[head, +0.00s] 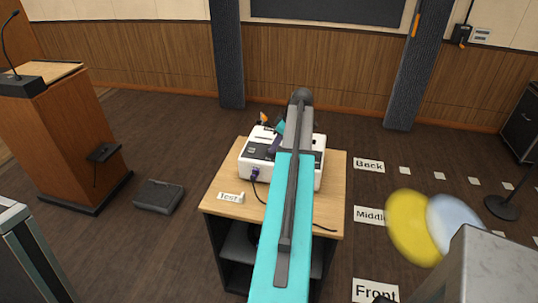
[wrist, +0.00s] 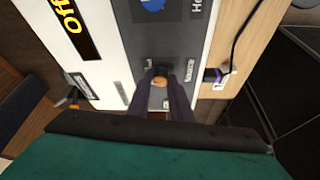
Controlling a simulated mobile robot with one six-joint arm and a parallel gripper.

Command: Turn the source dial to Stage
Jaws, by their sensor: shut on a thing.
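The white control box (head: 246,172) sits on the wooden table, partly hidden behind my teal arm in the head view. In the wrist view its white top (wrist: 104,50) carries a grey panel (wrist: 180,40). A small knob with a tan-orange top (wrist: 159,81), which appears to be the source dial, stands on that panel. My gripper (wrist: 160,76) is shut on this knob, with one dark finger on each side. The small labels near the fingers are too blurred to read, so the dial's setting cannot be told.
A purple plug (head: 255,171) with a black cable is at the box's front. A "Test" card (head: 230,197) lies on the table (head: 333,190). A lectern (head: 70,140) stands left.

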